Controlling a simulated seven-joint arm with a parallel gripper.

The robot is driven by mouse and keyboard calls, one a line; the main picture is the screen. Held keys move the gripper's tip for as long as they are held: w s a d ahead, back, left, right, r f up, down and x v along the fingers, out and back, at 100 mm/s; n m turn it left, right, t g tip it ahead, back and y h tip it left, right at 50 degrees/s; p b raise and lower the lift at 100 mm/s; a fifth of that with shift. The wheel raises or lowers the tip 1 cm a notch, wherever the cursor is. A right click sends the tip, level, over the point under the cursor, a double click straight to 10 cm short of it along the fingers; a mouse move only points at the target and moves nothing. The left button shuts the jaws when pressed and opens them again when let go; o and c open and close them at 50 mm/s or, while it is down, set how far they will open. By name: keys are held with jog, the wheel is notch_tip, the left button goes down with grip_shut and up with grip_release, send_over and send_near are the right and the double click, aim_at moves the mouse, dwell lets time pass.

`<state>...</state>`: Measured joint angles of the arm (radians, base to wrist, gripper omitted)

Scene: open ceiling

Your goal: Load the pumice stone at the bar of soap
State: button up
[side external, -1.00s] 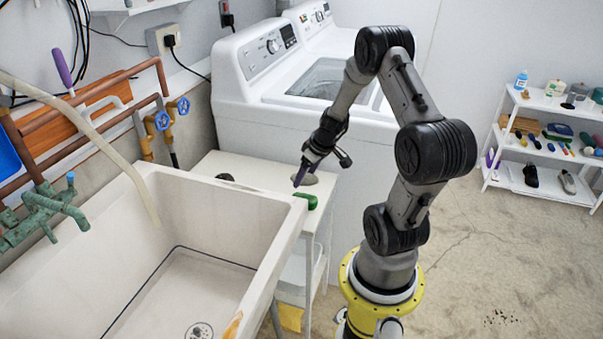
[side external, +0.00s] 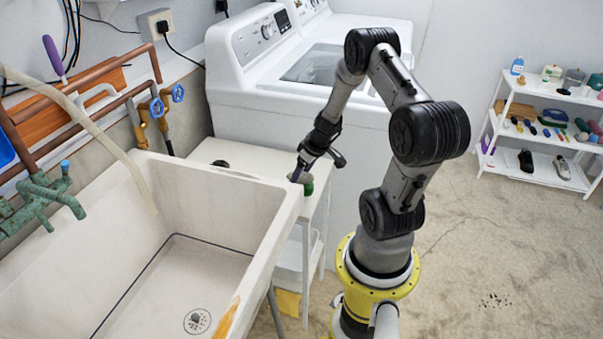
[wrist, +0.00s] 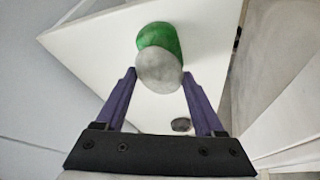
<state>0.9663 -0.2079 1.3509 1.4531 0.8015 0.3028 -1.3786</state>
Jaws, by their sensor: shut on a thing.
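The pumice stone (wrist: 159,73) is a grey rounded lump between the tips of my gripper's purple fingers in the wrist view. My gripper (wrist: 158,80) is shut on it. The stone also shows in the side view (side external: 304,178), partly hidden by the fingers of my gripper (side external: 299,172). The bar of soap (wrist: 160,38) is green and lies on the white table. In the wrist view the stone overlaps its near edge. In the side view the soap (side external: 308,189) shows just below the stone. I cannot tell whether the two touch.
The white side table (side external: 265,171) stands between the sink (side external: 215,205) and the washing machine (side external: 300,110). A dark round thing (wrist: 181,125) lies on the tabletop; it also shows in the side view (side external: 220,163). A stocked shelf (side external: 545,130) stands far right.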

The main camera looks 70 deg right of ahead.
jog(key=shift+f, duration=0.5)
dwell(0.8)
jog(key=shift+a+f, duration=0.1)
jog(key=shift+f, duration=0.1)
dwell(0.7)
jog(key=shift+r, duration=3.65)
